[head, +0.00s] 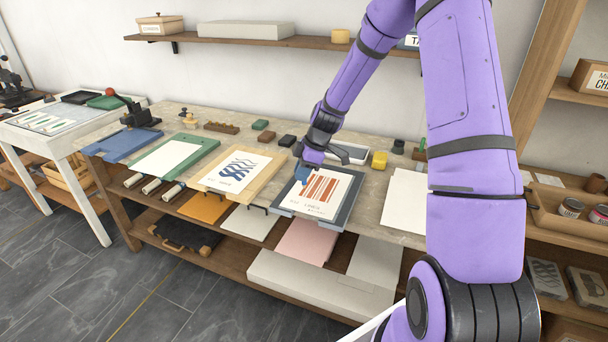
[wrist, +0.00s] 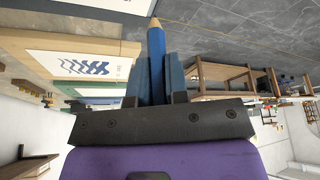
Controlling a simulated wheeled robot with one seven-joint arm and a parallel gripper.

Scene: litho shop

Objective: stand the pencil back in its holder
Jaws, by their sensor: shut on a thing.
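A blue pencil (wrist: 156,62) with a bare wooden tip sits between the two fingers of my gripper (wrist: 155,78) in the wrist view. The tip points away from the gripper, past the fingertips. In the head view my gripper (head: 308,170) is low over the upper left part of a dark-framed board with an orange striped print. The pencil is too small and covered there to make out clearly. I cannot tell for sure which thing is the pencil holder; a small dark cup-like thing (head: 398,146) stands at the back of the bench, right of my gripper.
The long bench (head: 375,186) carries the striped print (head: 322,190), a blue wave print (head: 238,170), a green-framed board (head: 205,150) and white paper (head: 404,200). A white tray (head: 350,153) and a yellow block (head: 379,160) are near my gripper. A shelf (head: 290,42) hangs above.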

